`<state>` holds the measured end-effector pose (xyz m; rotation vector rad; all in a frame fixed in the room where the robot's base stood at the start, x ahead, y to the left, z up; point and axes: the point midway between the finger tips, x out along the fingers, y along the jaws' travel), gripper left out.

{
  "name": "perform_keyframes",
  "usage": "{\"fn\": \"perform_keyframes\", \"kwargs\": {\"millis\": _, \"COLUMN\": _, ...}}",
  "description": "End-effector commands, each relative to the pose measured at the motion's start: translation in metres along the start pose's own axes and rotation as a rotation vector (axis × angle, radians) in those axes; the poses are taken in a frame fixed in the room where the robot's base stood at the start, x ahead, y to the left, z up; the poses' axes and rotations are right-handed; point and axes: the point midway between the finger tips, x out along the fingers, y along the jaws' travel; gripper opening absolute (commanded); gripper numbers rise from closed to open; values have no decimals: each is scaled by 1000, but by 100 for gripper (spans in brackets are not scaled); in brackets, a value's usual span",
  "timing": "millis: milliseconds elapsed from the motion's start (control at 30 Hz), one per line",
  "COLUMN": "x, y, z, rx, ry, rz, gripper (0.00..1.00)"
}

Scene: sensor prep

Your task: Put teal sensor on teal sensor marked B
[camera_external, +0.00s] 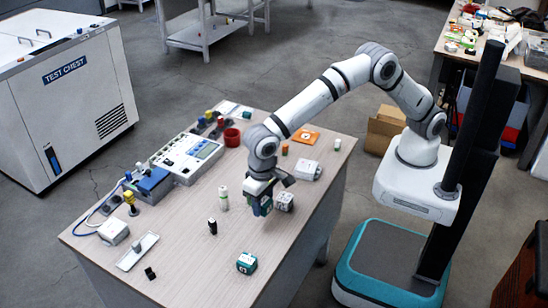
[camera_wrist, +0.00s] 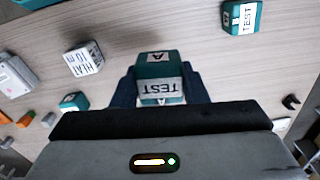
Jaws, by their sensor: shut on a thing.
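My gripper (camera_external: 262,199) is shut on a teal sensor cube (camera_wrist: 155,70) and holds it over the table. The held cube shows a white face marked A and a white TEST label, and its lower part sits between the fingers. In the external view the held cube (camera_external: 264,207) is partly covered by the fingers. Another teal cube (camera_wrist: 243,17) with a TEST label lies apart at the upper right of the wrist view. It also stands near the table's front in the external view (camera_external: 247,263); its letter is too small to read surely. A smaller teal block (camera_wrist: 73,102) lies left of the gripper.
A white cube with HEAT lettering (camera_wrist: 83,58) stands close to the gripper, also visible in the external view (camera_external: 284,201). A white-green bottle (camera_external: 223,197) and a black cylinder (camera_external: 212,226) stand to the left. The tabletop (camera_external: 205,275) left of the front teal cube is bare.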

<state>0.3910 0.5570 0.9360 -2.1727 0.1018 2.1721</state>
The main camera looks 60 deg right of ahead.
Motion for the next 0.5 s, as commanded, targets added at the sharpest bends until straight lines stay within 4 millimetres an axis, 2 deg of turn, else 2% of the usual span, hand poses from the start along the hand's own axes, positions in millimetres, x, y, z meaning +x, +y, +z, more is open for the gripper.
{"fn": "perform_keyframes", "kwargs": {"millis": 300, "x": -28, "y": -75, "z": 10, "rx": -49, "ry": 0, "rz": -1, "gripper": 14}}
{"fn": "perform_keyframes", "kwargs": {"millis": 500, "x": -37, "y": -108, "z": 23, "rx": -77, "ry": 0, "rz": 0, "gripper": 14}}
